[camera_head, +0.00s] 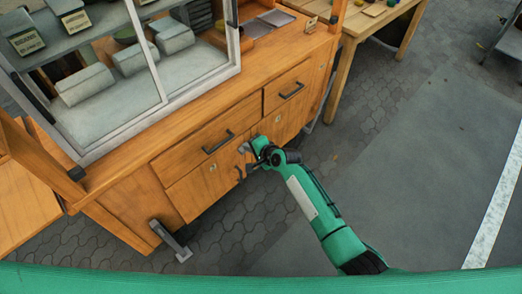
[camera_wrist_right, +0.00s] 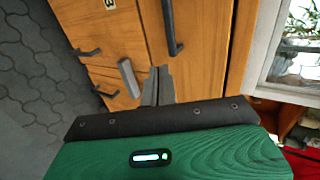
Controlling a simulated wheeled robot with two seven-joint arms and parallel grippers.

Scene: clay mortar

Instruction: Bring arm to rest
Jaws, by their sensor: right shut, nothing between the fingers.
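My right arm (camera_head: 315,205), green with black joints, reaches in from the lower right of the head view. Its gripper (camera_head: 243,160) is in front of the lower doors of a wooden cabinet (camera_head: 125,205). In the right wrist view the gripper's grey fingers (camera_wrist_right: 158,84) are together, with nothing seen between them. They point at the cabinet front; whether they touch it I cannot tell. My left gripper is not in view.
Drawers with dark handles (camera_head: 218,143) face the arm. A glass display case (camera_head: 140,70) stands on the cabinet. A grey foot (camera_head: 170,240) juts out at its lower left. A wooden table (camera_head: 365,22) stands at the top right. Paved floor (camera_head: 420,150) to the right is clear.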

